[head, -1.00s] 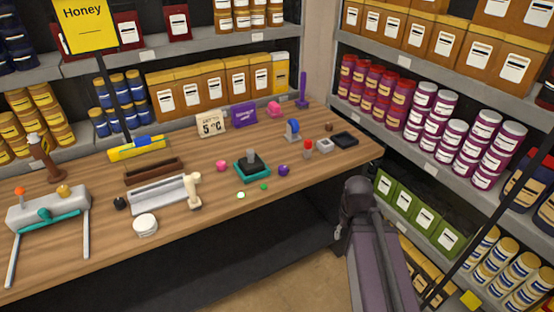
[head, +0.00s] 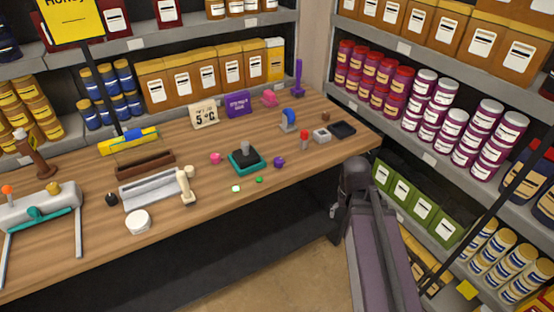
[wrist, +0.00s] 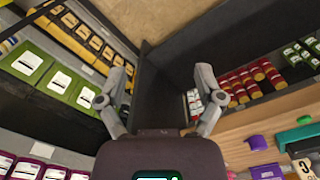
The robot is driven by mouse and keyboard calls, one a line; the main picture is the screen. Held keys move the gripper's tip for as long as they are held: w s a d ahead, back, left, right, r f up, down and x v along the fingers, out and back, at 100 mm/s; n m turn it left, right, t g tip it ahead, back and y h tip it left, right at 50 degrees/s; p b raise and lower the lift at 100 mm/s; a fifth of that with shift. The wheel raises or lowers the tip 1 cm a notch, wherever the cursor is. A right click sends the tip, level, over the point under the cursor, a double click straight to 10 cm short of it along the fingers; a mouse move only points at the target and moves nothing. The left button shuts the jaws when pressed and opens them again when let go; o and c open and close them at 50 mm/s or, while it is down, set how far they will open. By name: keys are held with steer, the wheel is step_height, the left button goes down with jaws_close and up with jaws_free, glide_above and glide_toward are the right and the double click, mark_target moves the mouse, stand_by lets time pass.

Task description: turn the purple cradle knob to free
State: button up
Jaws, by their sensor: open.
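A small purple knob (head: 279,162) sits on the wooden table, just right of a teal-based device (head: 262,160) with a dark grey block and post on top. Which way the knob is turned is too small to tell. In the wrist view, a purple round piece (wrist: 257,142) shows at the lower right beside a teal piece (wrist: 292,135); I cannot tell for certain that it is the same knob. My gripper (wrist: 163,72) is open and empty, with its two fingers spread wide. It is away from the knob, off the table's right front side, facing a dark panel and shelves.
Stocked shelves stand behind and to the right. Floor (head: 265,265) is clear in front.

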steer(key=w+a+r+m+p, duration=0.1)
steer(key=w+a+r+p, duration=0.25)
steer(key=w, duration=0.35)
steer(key=w+a+r+m+p, duration=0.1)
steer(key=w+a+r+p, duration=0.3)
steer(key=w, duration=0.4)
step_height(320, 180, up, 5)
steer(key=m+p, duration=0.1)
steer(key=p, duration=0.3)
glide_above(279, 159)
steer(key=shift+a+f, duration=0.1)
steer(key=shift+f, duration=0.05)
steer(key=shift+f, duration=0.2)
step_height(279, 159, down, 13)
steer(key=b, duration=1.3)
steer(key=shift+f, duration=0.2)
steer(key=shift+b, duration=0.3)
